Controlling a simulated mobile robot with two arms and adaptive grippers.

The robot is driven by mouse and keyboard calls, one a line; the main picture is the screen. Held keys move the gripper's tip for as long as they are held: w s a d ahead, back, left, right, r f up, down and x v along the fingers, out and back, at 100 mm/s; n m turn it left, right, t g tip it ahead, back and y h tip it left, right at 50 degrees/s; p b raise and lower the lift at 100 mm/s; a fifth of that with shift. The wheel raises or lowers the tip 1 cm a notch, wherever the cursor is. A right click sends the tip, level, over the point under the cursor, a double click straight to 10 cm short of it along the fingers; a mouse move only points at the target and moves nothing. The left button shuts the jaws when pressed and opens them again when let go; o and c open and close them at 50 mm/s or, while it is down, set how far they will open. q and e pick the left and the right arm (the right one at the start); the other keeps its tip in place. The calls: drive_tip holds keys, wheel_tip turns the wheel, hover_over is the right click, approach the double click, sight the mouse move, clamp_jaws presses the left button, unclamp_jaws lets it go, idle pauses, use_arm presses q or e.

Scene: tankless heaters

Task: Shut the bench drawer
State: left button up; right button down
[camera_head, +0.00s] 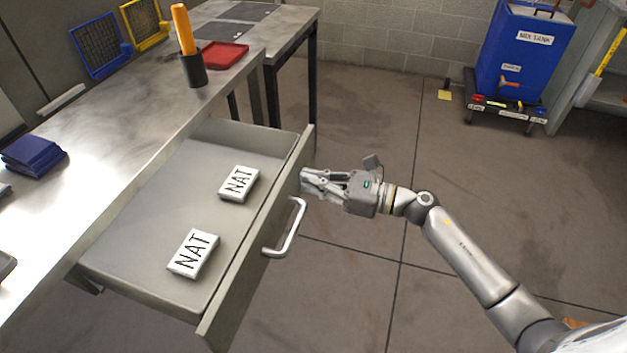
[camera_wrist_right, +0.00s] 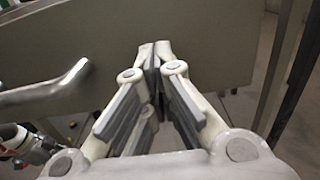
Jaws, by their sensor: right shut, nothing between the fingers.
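The bench drawer (camera_head: 140,262) is pulled well out from under the metal bench. Inside lie two white boxes marked NAT, a nearer one (camera_head: 194,254) and a farther one (camera_head: 239,184). Its front panel (camera_head: 240,290) carries a silver bar handle (camera_head: 288,232). My right gripper (camera_head: 304,181) is shut and empty at the outer face of the front panel, beyond the handle. In the right wrist view the closed fingertips (camera_wrist_right: 154,50) point at the panel (camera_wrist_right: 120,40), with the handle (camera_wrist_right: 45,95) to their left. Whether they touch it is unclear.
The bench top (camera_head: 110,150) holds a blue stack (camera_head: 32,155), a dark cup (camera_head: 192,70) with an orange-handled tool, and a red tray (camera_head: 225,55). A blue mix tank (camera_head: 520,55) stands on a dolly at the back right. The floor right of the drawer is clear.

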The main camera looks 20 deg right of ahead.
sight(255, 170)
drive_tip(key=b+x, duration=0.2)
drive_tip(key=x, duration=1.1)
drive_tip(key=shift+w+a, duration=0.1)
drive_tip(key=shift+a, duration=0.05)
drive_tip(key=b+x, duration=0.2)
drive_tip(key=x, duration=0.5)
drive_tip(key=shift+w+a+f, duration=0.1)
drive_tip(key=shift+w+a, duration=0.15)
drive_tip(key=shift+a, duration=0.05)
drive_tip(key=shift+b+x, duration=0.5)
drive_tip(key=shift+x, duration=0.5)
drive_tip(key=shift+w+a, duration=0.35)
drive_tip(key=shift+a, duration=0.15)
use_arm(q)
wheel_tip(255, 170, up, 14)
drive_tip(key=t, duration=0.1)
drive_tip(key=shift+s, duration=0.45)
use_arm(e)
drive_tip(key=shift+r, duration=0.35)
use_arm(q)
drive_tip(key=shift+f, duration=0.1)
